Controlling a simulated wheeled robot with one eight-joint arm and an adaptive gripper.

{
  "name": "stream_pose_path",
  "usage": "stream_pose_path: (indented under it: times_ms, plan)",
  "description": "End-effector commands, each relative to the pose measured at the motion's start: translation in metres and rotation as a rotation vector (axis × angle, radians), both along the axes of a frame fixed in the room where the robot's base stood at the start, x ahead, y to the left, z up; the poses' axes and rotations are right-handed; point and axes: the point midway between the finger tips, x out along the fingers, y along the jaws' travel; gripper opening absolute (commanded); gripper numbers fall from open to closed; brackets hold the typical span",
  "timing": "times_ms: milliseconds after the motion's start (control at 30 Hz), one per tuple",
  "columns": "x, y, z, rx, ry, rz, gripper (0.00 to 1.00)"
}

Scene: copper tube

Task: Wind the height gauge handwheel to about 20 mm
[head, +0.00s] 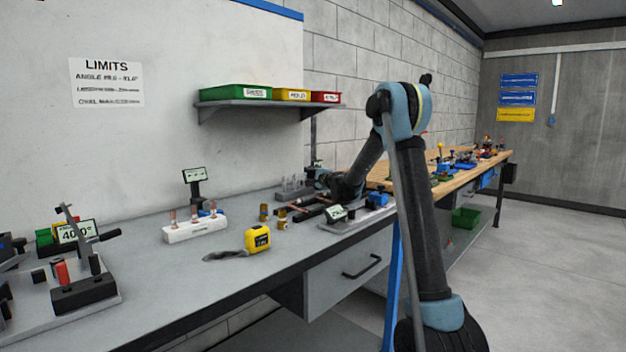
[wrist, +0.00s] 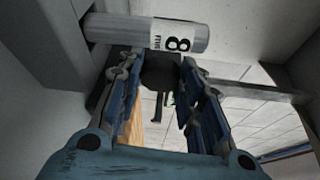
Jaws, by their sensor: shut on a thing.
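The height gauge shows in the head view as a thin dark post (head: 313,135) at the back of the grey bench, its lower part largely hidden by my arm. In the wrist view a grey cylinder with a white label (wrist: 178,36) marked "8" and small blurred print lies across the top; I cannot tell if it is a reading. My gripper (wrist: 157,72) has its two fingers on either side of a dark rounded piece, which looks like the handwheel (wrist: 160,70), and is shut on it. In the head view my gripper (head: 324,177) is small and partly hidden by the wrist.
A grey fixture with a small display (head: 338,213) stands just in front of my wrist. A shelf with bins (head: 270,103) hangs above. The bench front near the drawer is clear.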

Motion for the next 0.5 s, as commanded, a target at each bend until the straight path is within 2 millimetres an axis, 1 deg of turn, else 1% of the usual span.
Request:
stream_pose_path:
  times_ms: [433,467,500]
  plan:
    - [-0.0009,-0.0004,-0.0019,-0.005,-0.005,0.001,0.1]
    - [-0.0009,-0.0005,-0.0019,-0.005,-0.005,0.001,0.38]
    - [-0.0008,-0.0005,-0.0018,-0.005,-0.005,0.001,0.47]
